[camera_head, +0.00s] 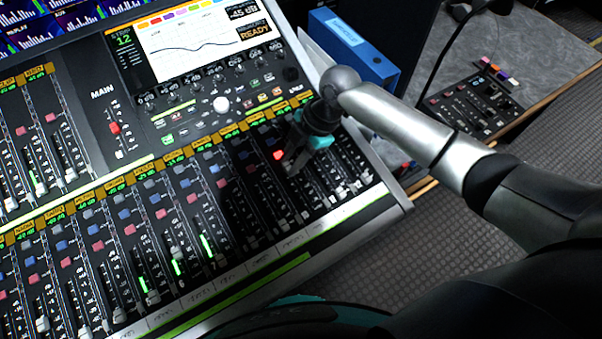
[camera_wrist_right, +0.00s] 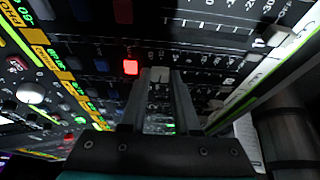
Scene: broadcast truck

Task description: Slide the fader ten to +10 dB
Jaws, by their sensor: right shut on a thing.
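The mixing console (camera_head: 240,272) fills the left and middle of the head view, with rows of faders running along its slope. My right gripper (camera_head: 291,166) reaches down from the right onto the right part of the lower fader bank. In the right wrist view the gripper (camera_wrist_right: 160,76) is shut on a small grey fader cap (camera_wrist_right: 159,73), beside a lit red button (camera_wrist_right: 130,67). I take this cap to be fader ten, but its number is not readable. In the head view the gripper hides the cap. My left gripper is not in view.
The console's screen (camera_head: 196,40) is above the lower bank. A blue binder (camera_head: 352,48) stands behind the console's right side. A small control box (camera_head: 472,104) lies on the grey desk at right. Neighbouring faders stand close on both sides of the gripper.

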